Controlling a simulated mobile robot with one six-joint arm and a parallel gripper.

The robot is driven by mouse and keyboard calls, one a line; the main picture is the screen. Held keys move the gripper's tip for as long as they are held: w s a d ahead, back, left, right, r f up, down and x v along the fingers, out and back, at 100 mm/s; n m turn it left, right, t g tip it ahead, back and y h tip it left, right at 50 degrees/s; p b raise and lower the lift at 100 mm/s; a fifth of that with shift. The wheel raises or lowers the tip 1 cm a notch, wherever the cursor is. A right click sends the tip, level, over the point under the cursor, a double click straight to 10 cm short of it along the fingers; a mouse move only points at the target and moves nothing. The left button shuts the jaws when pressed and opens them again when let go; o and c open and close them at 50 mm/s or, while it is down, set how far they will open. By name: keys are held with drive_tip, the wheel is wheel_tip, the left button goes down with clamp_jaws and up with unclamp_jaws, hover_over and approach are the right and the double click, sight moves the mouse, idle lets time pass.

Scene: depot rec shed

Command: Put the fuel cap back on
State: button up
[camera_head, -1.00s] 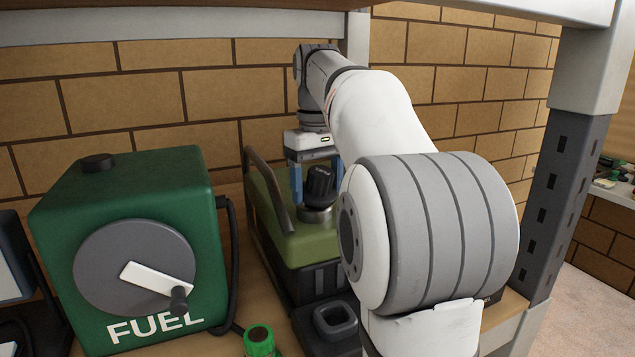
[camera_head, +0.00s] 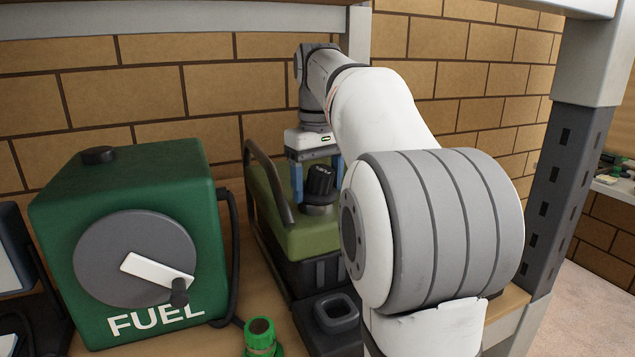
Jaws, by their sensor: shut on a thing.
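The fuel cap (camera_head: 320,181) is black and ribbed with pale lettering on its top. My own arm hides the right side of the machine.
A green box marked FUEL (camera_head: 133,188) with a grey dial and crank stands at the left. A black bracket (camera_head: 336,316) sits low by the machine. A shelf post (camera_head: 566,190) stands at the right.

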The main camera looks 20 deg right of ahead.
drive_tip(key=shift+f, duration=0.45)
drive_tip(key=o, duration=1.3)
drive_tip(key=shift+d, duration=0.1)
drive_tip(key=shift+c, duration=0.2)
drive_tip(key=o, duration=0.3)
drive_tip(key=shift+r, duration=0.15)
drive_tip(key=shift+r, duration=0.1)
